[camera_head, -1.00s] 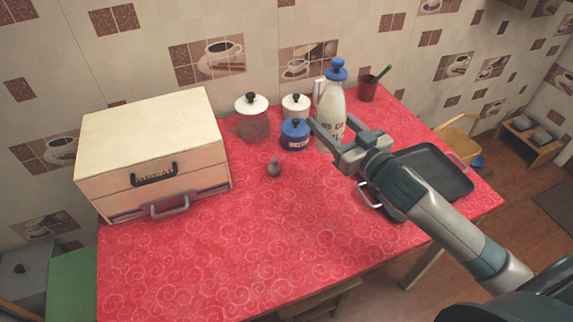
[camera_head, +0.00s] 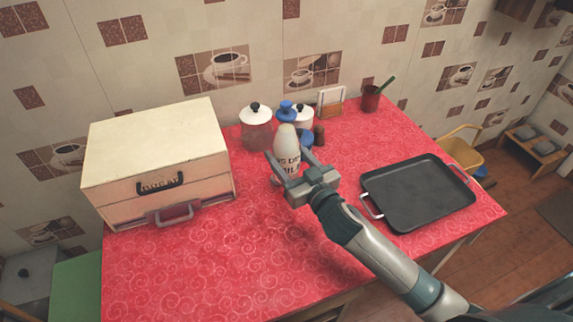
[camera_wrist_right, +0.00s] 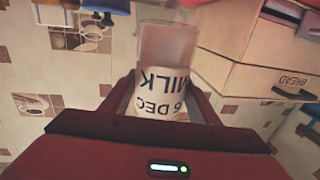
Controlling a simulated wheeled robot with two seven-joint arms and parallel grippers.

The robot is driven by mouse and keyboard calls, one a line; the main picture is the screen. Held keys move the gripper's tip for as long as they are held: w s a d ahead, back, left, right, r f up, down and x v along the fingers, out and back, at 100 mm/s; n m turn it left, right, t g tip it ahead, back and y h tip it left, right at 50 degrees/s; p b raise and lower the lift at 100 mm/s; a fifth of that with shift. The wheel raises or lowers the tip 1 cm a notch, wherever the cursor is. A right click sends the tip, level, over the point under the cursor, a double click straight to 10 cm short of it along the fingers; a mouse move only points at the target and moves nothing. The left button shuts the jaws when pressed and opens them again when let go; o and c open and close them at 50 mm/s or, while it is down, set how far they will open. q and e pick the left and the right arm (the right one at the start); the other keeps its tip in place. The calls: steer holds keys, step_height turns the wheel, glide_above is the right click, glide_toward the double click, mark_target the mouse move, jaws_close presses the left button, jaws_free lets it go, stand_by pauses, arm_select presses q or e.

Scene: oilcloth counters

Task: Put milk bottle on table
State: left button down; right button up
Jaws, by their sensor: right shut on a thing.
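My left gripper is out of view.
A bread box (camera_head: 155,160) stands at the left. A black tray (camera_head: 415,193) lies at the right. The front left cloth is clear.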

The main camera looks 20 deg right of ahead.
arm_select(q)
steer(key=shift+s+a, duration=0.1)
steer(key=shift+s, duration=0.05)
arm_select(e)
steer(key=shift+r, duration=0.1)
steer(key=shift+f, duration=1.95)
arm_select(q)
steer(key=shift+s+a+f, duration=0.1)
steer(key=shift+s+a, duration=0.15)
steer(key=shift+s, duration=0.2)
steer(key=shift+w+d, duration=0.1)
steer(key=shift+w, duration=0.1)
arm_select(e)
steer(key=shift+f, duration=0.1)
